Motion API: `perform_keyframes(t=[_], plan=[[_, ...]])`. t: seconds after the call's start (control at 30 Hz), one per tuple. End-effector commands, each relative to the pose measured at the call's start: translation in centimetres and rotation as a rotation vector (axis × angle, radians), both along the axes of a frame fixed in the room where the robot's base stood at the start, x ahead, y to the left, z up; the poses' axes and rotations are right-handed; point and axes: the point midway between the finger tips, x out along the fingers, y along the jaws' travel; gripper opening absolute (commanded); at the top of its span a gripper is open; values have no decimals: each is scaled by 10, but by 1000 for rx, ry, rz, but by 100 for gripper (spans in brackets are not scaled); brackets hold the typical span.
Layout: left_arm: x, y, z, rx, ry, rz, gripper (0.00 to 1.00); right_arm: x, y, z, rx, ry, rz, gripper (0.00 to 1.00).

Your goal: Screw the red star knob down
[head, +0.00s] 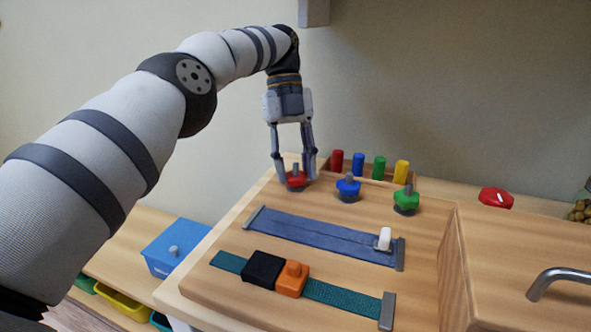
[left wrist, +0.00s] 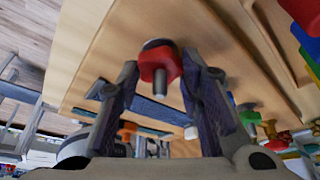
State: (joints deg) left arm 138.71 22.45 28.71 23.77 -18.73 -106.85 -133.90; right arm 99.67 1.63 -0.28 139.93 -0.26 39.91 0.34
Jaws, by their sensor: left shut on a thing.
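The red star knob (head: 296,179) sits on a grey threaded post at the back left of the wooden board (head: 225,275). My left gripper (head: 296,184) comes down on it from above, its fingers on either side of the knob and shut on it. In the left wrist view the red knob (left wrist: 158,65) shows between the two fingertips (left wrist: 160,78), with the post's end sticking out of its middle. Whether the knob touches the board is hidden. My right gripper is in neither view.
Blue (head: 348,188) and green (head: 406,199) star knobs stand to the right. Coloured pegs (head: 379,168) stand behind. A blue zip strip (head: 320,236) and a buckle strap (head: 335,297) lie in front. A wooden box with a metal handle (head: 560,280) rises at the right.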

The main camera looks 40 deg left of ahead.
Motion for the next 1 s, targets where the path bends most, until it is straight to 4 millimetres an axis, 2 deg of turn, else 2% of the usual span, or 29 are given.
perform_keyframes(t=[0.7, 0.73, 0.8, 0.83, 1.0], plan=[[2, 0, 5, -1, -12, -53, 6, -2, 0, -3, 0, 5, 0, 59], [2, 0, 5, -1, -12, -53, 36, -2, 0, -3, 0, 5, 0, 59], [1, 0, 5, -1, -11, -54, 52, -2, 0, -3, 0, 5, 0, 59], [1, 0, 4, -1, -11, -53, 54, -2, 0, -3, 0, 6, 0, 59], [1, 0, 3, 0, -6, -53, 54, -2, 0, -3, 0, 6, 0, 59]])
